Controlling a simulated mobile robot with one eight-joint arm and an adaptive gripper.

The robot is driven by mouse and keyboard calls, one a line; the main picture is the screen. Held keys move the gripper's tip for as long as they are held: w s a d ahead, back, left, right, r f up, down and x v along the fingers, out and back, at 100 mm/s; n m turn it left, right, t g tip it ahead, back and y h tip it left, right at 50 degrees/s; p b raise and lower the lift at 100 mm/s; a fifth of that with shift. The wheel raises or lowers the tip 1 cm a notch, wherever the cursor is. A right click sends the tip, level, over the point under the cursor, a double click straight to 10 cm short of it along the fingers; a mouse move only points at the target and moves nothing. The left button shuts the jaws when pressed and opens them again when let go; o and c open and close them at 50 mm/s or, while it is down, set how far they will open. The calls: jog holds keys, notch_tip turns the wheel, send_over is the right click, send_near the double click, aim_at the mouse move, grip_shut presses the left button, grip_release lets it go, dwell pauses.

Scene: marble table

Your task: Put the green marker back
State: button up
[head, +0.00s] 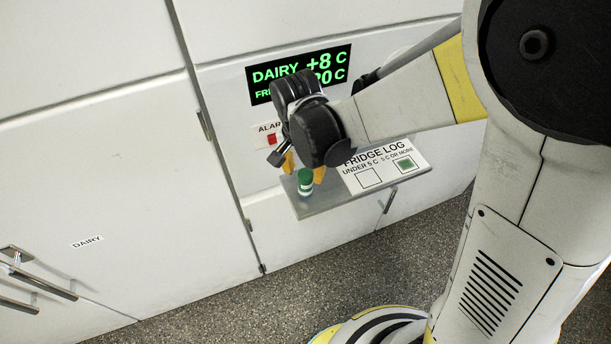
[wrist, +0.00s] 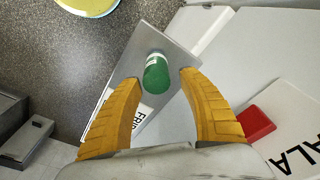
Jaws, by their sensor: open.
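The green marker (head: 305,182) is a short upright cylinder with a green top and a pale band. It stands on the small grey metal shelf (head: 325,207), near its left end. My gripper (head: 303,168) is open, with its two orange fingers pointing down at the marker. In the wrist view the marker (wrist: 156,76) lies between and slightly beyond the fingertips (wrist: 160,79), with gaps on both sides. The fridge log card (head: 385,165) lies on the shelf; its "under 5 C" box is blank and its "5 C or more" box is filled green.
A black display (head: 262,74) on the white front reads "DAIRY +8 C"; its lower line is partly hidden by my arm. A red alarm button (head: 272,139) sits below it. A door labelled dairy (head: 87,242) is at left. Speckled floor (head: 270,300) lies below.

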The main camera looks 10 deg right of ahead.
jog(key=r, duration=0.2)
jog(key=r+p, duration=0.1)
jog(key=r, duration=0.1)
jog(key=shift+s+a, duration=0.1)
jog(key=shift+s, duration=0.15)
jog(key=shift+r, duration=0.1)
jog(key=s+d+r+n+t, duration=0.5)
jog(key=s+d+r, duration=0.5)
jog(key=d, duration=0.4)
jog(key=shift+s+r+n+t+y, duration=0.25)
jog(key=shift+r+n+t, duration=0.2)
jog(key=shift+r, duration=0.45)
